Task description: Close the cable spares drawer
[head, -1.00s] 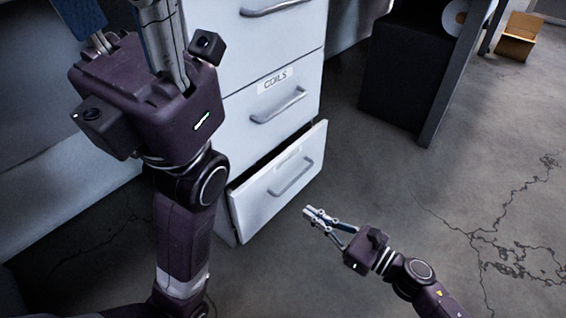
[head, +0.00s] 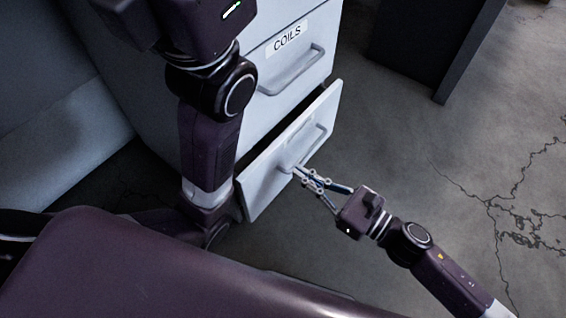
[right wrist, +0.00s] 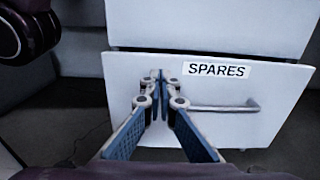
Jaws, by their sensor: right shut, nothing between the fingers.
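The cable spares drawer (head: 262,187) is the white bottom drawer of the cabinet and stands out a little from it, with a dark gap above its front. In the right wrist view its front (right wrist: 285,85) carries a SPARES label (right wrist: 216,70) and a bar handle (right wrist: 225,107). My right gripper (head: 299,172) is shut and empty, its fingertips at or very near the drawer front beside the handle. In the right wrist view the fingertips (right wrist: 160,76) are left of the label. I cannot tell if they touch. My left gripper is out of view.
Above is the closed COILS drawer (head: 292,62). A dark cabinet (head: 425,45) stands at the upper right. My left arm covers part of the white cabinet's left side. The cracked floor (head: 470,150) at the right is clear.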

